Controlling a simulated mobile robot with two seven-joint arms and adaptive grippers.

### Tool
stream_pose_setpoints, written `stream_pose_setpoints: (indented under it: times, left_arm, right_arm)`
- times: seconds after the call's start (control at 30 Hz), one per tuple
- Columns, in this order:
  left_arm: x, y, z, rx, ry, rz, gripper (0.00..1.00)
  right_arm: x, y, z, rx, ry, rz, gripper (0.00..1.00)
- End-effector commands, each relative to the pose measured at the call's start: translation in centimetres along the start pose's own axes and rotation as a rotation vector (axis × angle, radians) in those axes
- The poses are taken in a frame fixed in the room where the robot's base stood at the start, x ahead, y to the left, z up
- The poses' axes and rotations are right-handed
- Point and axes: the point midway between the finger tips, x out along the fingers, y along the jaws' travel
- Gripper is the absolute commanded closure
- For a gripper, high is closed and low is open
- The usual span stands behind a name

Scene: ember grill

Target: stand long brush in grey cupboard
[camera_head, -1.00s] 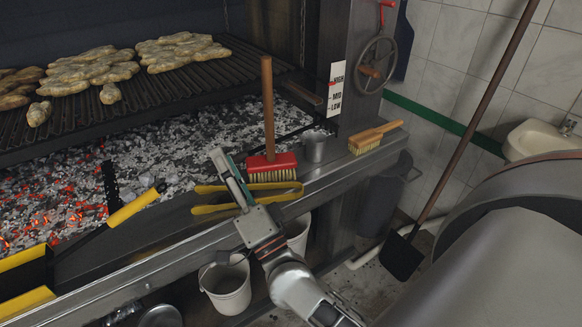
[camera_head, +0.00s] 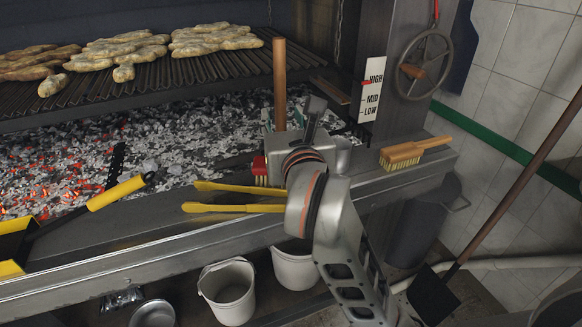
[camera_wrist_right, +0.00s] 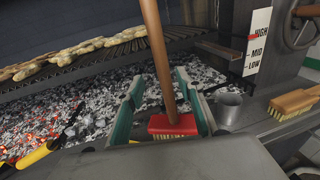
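The long brush stands upright on the grill's front ledge, its wooden handle (camera_head: 280,85) pointing up and its red head (camera_head: 259,168) with pale bristles down. In the head view my right gripper (camera_head: 291,112) and wrist partly hide the head. In the right wrist view the handle (camera_wrist_right: 161,55) rises between the two open fingers (camera_wrist_right: 159,78), with gaps on both sides, and the red head (camera_wrist_right: 172,126) shows between them. I cannot make out a grey cupboard in either view.
Yellow tongs (camera_head: 235,208) lie left of my wrist. A metal cup (camera_wrist_right: 227,108) and a wooden-handled brush (camera_head: 402,156) are to the right on the ledge. Hot coals (camera_head: 60,165) lie behind. Buckets (camera_head: 229,292) stand below, and a shovel (camera_head: 433,293) leans at right.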

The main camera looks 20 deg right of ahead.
Motion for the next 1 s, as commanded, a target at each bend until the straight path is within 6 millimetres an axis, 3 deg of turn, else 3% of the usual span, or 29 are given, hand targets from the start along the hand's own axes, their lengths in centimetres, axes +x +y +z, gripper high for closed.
stream_pose_setpoints:
  times: [0.53, 0.87, 1.0]
  left_arm:
    - [0.1, 0.1, 1.6, 0.008, -0.021, 0.001, 0.66]
    - [0.1, 0.0, 1.2, 0.009, -0.016, -0.001, 0.66]
    - [0.1, 0.0, 1.1, 0.008, -0.014, -0.002, 0.66]
  right_arm:
    - [6.5, -0.7, -0.1, -0.003, 0.000, -0.003, 0.63]
    - [7.4, -0.7, 0.0, -0.002, -0.001, -0.004, 0.63]
    - [7.4, -0.7, 0.0, -0.002, -0.001, -0.004, 0.94]
